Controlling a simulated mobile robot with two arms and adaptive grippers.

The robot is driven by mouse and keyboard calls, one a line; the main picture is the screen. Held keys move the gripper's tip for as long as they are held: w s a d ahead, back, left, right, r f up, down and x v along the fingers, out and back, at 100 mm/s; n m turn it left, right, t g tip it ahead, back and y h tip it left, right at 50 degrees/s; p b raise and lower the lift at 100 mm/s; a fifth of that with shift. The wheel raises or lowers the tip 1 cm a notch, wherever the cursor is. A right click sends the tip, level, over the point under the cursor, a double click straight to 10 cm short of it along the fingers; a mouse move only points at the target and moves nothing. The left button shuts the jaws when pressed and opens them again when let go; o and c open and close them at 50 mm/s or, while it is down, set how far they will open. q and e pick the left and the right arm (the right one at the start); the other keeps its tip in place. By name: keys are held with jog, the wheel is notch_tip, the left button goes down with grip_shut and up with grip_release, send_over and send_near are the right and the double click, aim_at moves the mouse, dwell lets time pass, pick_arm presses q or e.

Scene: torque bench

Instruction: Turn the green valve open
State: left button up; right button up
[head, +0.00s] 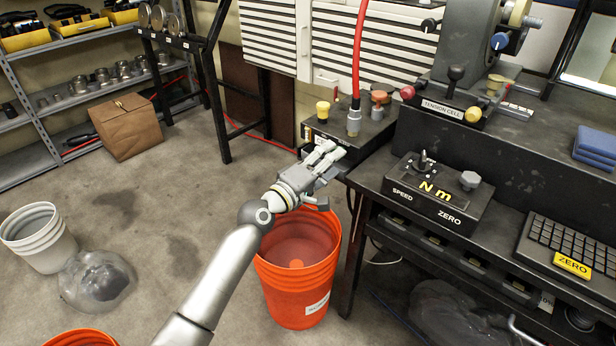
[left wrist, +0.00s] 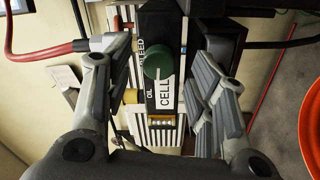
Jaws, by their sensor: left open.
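The green valve (left wrist: 157,66) shows in the left wrist view as a round dark green knob on the front of a black box (left wrist: 163,20) labelled OIL and CELL. In the head view I cannot make the green knob out; my fingers cover that part of the box (head: 374,132). My left gripper (head: 329,154) is open in front of this box. In the left wrist view its two fingers (left wrist: 158,58) stand wide apart, one on each side of the knob. I see no contact with it. My right gripper is not in view.
A red hose (head: 359,50) rises from the box, beside a yellow knob (head: 322,109). An orange bucket (head: 297,285) stands below my left gripper. The bench to the right holds a control box (head: 436,192) and a keyboard (head: 570,245). The floor at left centre is mostly clear.

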pick_arm(q)
jog(key=v, duration=0.9)
jog(key=shift+s, duration=0.2)
jog(key=shift+a, duration=0.15)
